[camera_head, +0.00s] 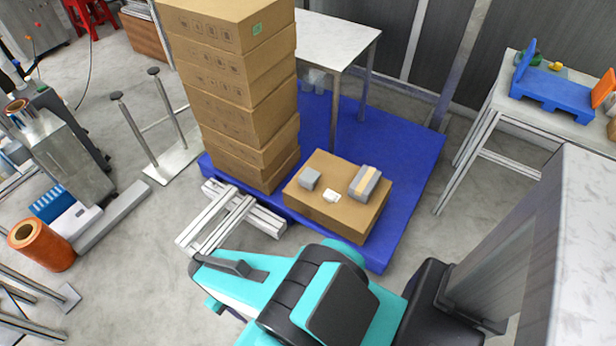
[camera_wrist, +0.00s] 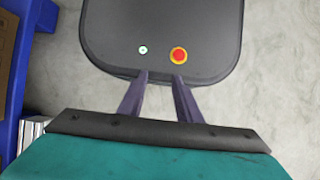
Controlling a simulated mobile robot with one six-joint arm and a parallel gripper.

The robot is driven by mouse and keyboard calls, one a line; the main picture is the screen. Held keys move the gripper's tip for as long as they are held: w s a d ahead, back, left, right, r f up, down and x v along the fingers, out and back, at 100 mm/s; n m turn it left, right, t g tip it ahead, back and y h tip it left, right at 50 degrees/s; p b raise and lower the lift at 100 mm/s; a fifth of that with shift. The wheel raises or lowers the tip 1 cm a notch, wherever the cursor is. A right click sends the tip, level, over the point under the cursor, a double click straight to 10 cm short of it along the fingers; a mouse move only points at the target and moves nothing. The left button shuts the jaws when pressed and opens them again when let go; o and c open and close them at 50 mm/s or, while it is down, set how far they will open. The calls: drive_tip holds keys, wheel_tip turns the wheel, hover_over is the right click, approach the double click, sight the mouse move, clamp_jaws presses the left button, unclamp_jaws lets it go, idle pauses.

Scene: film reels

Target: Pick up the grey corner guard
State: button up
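A small plain grey block (camera_head: 310,179), which looks like the grey corner guard, lies at the left on top of a low cardboard box (camera_head: 333,211). Beside it on the box are a small white piece (camera_head: 331,196) and a larger grey block with a tan band (camera_head: 366,182). My gripper (camera_wrist: 161,74) shows in the wrist view with its two dark fingers apart and nothing between them. It is over my own dark base, away from the box. None of the items on the box shows in the wrist view.
The box stands on a blue pallet (camera_head: 405,190) next to a tall stack of cartons (camera_head: 232,80). Aluminium profiles (camera_head: 228,215) lie at the pallet's left front. A white table (camera_head: 345,40) stands behind. Bare floor lies right of the pallet.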

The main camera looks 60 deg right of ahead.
drive_tip(key=shift+w, duration=0.2)
